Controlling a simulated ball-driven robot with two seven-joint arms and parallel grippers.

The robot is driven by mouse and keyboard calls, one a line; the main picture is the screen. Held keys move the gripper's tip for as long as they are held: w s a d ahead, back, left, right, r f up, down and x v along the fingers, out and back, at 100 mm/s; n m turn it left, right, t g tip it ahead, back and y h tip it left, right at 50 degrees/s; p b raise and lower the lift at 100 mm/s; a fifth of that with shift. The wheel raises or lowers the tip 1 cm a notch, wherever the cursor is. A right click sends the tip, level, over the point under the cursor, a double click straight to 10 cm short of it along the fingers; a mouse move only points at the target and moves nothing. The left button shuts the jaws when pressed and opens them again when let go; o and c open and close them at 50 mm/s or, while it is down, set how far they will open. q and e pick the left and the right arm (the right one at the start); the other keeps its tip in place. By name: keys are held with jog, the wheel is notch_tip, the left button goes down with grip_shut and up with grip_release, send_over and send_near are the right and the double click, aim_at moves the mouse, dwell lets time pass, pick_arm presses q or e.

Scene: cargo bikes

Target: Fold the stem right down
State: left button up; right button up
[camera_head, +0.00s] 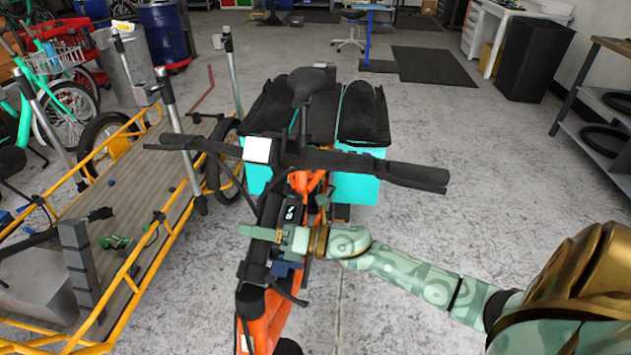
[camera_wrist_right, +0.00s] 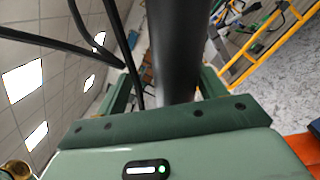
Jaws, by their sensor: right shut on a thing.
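The black stem (camera_head: 270,213) of the orange bike (camera_head: 262,322) stands at the middle of the head view, with a small display on it. It carries the black handlebar (camera_head: 350,161) at its top; it looks raised, but I cannot tell its exact tilt. My right gripper (camera_head: 264,235) is shut around the stem below the handlebar. In the right wrist view the black stem (camera_wrist_right: 174,50) runs between the two green fingers of my right gripper (camera_wrist_right: 168,85). The stem's hinge is not clear to me. My left gripper is not in view.
A black seat (camera_head: 362,112) and teal box (camera_head: 356,188) lie beyond the handlebar. A yellow-framed cargo deck (camera_head: 135,215) with metal posts and loose parts is at left. Cables hang near the stem.

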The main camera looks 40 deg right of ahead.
jog(key=r+p+v, duration=0.1)
jog(key=v, duration=1.3)
jog(key=shift+s+d+f, duration=0.25)
jog(key=shift+d+f, duration=0.05)
jog(key=shift+d, duration=0.15)
